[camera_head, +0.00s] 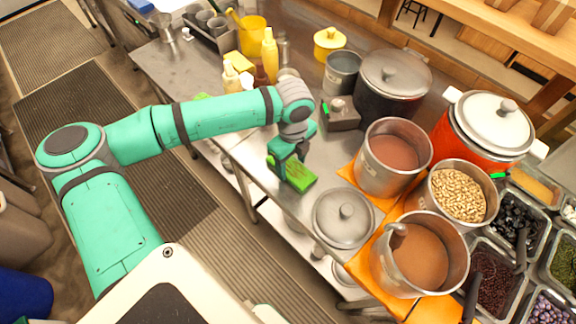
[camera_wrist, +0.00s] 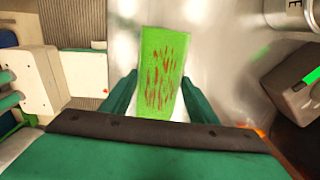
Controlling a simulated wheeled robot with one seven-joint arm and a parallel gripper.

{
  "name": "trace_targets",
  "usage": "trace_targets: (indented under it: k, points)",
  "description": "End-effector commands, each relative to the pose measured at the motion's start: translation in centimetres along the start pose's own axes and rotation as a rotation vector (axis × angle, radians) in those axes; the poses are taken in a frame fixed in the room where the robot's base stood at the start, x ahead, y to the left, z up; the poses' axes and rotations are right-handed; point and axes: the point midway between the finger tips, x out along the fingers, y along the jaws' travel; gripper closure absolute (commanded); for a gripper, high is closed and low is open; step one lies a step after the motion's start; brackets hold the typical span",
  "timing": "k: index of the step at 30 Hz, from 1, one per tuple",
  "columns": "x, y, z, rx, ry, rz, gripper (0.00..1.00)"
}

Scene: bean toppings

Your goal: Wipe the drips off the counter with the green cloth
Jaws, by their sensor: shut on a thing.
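The green cloth (camera_head: 297,176) is on or just above the metal counter (camera_head: 262,168), near its front edge. My gripper (camera_head: 285,158) is shut on the cloth from above. In the wrist view the cloth (camera_wrist: 163,72) sits between the two teal fingers of my gripper (camera_wrist: 152,95). Its visible face has reddish-brown streaks. I cannot tell from these views whether its underside touches the counter. No separate drips are clear on the bare counter (camera_wrist: 215,50) around it; the part under the cloth is hidden.
A lidded steel pot (camera_head: 343,218) stands right of the cloth, with open pots of brown liquid (camera_head: 393,158) and beans (camera_head: 458,194) beyond it on orange cloths. A dark grey box (camera_head: 340,114) stands behind. Yellow bottles (camera_head: 269,54) stand at the back left. The counter's front edge is close.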

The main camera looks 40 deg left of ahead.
Motion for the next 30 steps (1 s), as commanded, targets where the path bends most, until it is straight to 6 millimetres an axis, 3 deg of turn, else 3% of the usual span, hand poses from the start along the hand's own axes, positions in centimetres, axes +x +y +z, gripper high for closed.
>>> trace_targets:
  k: [15,30]
  points:
    - [0.0,-2.9,0.0,-0.001,0.001,0.0,0.64]
    - [0.1,-3.0,0.0,0.0,0.001,0.001,0.64]
